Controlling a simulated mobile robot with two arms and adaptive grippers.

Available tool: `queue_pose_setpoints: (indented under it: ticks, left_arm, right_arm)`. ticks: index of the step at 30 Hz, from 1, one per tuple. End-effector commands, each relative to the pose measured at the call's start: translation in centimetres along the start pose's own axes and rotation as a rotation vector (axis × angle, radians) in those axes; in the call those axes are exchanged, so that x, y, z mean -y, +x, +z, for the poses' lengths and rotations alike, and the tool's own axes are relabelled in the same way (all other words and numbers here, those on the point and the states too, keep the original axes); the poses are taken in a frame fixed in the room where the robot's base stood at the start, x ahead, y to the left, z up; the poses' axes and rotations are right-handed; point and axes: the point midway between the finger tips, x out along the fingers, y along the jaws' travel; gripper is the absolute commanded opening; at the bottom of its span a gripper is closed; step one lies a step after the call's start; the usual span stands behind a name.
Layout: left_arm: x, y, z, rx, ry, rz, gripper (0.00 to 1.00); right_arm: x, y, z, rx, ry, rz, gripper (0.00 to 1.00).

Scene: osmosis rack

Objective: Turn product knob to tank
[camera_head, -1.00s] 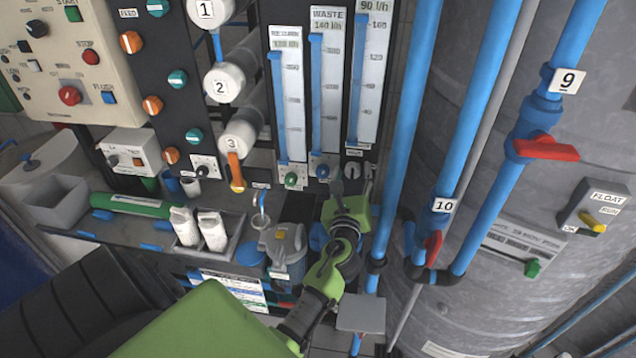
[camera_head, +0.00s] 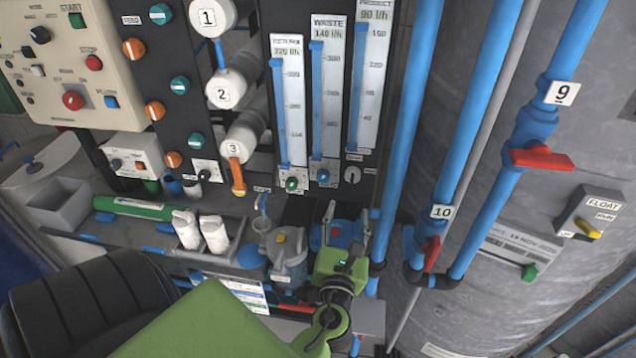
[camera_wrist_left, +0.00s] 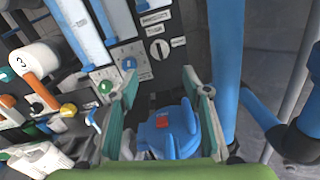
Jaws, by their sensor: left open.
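The product knob (camera_head: 352,175) is a small pale round knob on the dark panel, below the tall product flow meter (camera_head: 371,75). Its slot looks roughly upright in the left wrist view (camera_wrist_left: 159,49), with small labels around it too small to read. My left gripper (camera_head: 346,215) is green with grey fingers, open and empty, just below the knob and apart from it. In the left wrist view the knob lies beyond and between the two fingertips (camera_wrist_left: 161,84). My right gripper is not in view.
A green knob (camera_head: 292,184) and a blue knob (camera_head: 323,176) sit left of the product knob. A blue pump (camera_head: 340,232) lies behind my fingers. Blue vertical pipes (camera_head: 412,125) stand close on the right. A grey pump (camera_head: 286,250) stands at left.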

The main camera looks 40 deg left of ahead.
Motion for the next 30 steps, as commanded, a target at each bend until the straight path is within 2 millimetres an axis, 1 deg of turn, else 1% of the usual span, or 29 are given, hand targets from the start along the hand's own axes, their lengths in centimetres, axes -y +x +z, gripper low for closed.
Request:
queue_pose_setpoints:
  ticks: [1,2,4,9,15,18,23,30]
  left_arm:
    - [0.0,-1.1,-0.3,-0.003,-0.001,0.000,0.44]
    - [-0.6,-1.1,-0.2,-0.012,-0.052,0.013,0.44]
    - [-1.8,-1.2,-0.8,-0.047,-0.202,0.046,0.44]
    - [-3.9,-1.9,-2.8,-0.132,-0.536,0.126,0.44]
    - [-5.3,-3.2,-5.7,-0.242,-0.911,0.233,0.44]
    - [-5.5,-4.1,-7.3,-0.300,-1.086,0.292,0.44]
    - [-5.3,-5.9,-10.0,-0.400,-1.349,0.402,0.44]
    - [-4.0,-8.8,-13.6,-0.541,-1.648,0.573,0.44]
  right_arm:
    - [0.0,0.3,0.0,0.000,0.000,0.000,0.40]
    - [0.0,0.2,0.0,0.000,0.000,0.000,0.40]
    - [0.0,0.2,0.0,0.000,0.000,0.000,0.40]
    - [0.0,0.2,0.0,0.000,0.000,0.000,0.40]
    - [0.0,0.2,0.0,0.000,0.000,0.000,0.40]
    - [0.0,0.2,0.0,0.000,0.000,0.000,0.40]
    - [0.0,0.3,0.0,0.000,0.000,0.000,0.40]
    - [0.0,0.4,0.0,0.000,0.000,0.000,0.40]
